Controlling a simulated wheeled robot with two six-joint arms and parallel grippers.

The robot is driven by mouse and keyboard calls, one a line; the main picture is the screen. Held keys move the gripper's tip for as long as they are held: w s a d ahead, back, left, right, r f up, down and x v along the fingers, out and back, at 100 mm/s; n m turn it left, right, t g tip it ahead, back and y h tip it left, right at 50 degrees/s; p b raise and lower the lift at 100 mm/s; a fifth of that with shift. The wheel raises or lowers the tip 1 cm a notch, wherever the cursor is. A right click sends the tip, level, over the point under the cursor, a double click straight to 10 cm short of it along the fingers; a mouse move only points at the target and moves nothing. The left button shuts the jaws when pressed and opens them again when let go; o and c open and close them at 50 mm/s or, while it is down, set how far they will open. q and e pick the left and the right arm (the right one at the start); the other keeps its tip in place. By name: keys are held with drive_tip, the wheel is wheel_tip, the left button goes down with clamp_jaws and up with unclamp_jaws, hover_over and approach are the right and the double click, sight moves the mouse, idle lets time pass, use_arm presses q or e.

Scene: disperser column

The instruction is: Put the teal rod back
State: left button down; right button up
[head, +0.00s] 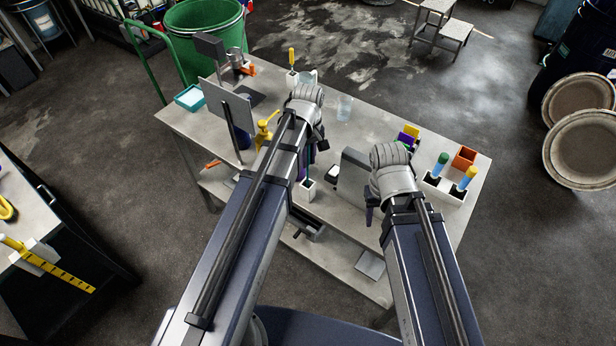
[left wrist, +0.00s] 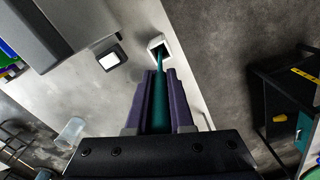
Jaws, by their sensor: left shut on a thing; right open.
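The teal rod (left wrist: 160,98) lies between the purple fingers of my left gripper (left wrist: 160,75), which is shut on it. In the left wrist view its far end reaches the dark opening of a small white square holder (left wrist: 154,42); how deep it goes I cannot tell. In the head view the white holder (head: 308,190) stands on the table's near side, just below my left gripper (head: 303,165), and the rod is mostly hidden by my arm. My right gripper (head: 371,207) is open, at the table's near edge, partly hidden by its wrist.
A grey upright block (head: 352,172) stands between my arms. A white rack (head: 443,188) with colored-handled tools and an orange box (head: 464,157) are at the right. A clear cup (head: 344,106) and a yellow figure-like item (head: 265,131) stand farther back on the grey table (head: 375,118).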

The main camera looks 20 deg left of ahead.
use_arm(q)
wheel_tip(320, 180, down, 5)
drive_tip(key=b, duration=0.4)
drive_tip(key=shift+r, duration=0.1)
drive_tip(key=c, duration=1.3)
unclamp_jaws()
drive_tip(key=shift+f, duration=0.2)
drive_tip(key=o, duration=0.5)
drive_tip(key=shift+r, duration=0.1)
